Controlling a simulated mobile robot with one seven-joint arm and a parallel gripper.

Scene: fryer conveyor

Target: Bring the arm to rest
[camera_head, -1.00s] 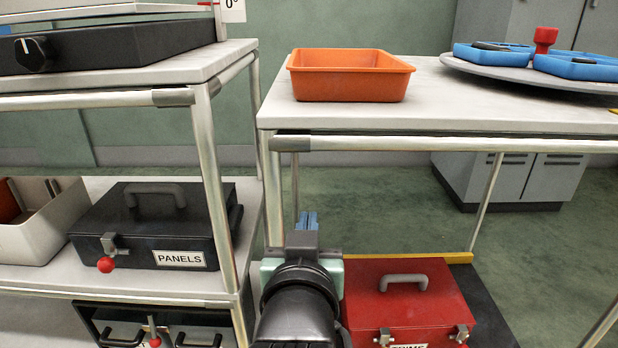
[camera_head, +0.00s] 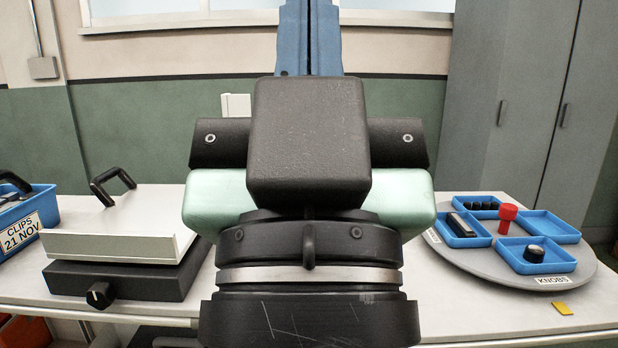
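My gripper (camera_head: 308,38) is raised in the middle of the view, close to the camera and pointing up. Its black and pale green body fills the centre. The two blue fingers stand side by side with only a thin dark line between them, so it looks shut, and nothing shows between them. The top edge of the picture cuts off the fingertips. My wrist comes up from the bottom edge and hides the middle of the table.
A white table (camera_head: 405,260) stands behind my arm. On its left are a blue CLIPS bin (camera_head: 12,235) and a black device with a pale hinged lid (camera_head: 120,245). On its right, a grey turntable (camera_head: 470,262) holds blue trays and a red knob (camera_head: 507,216). A yellow tag (camera_head: 562,308) lies nearby.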

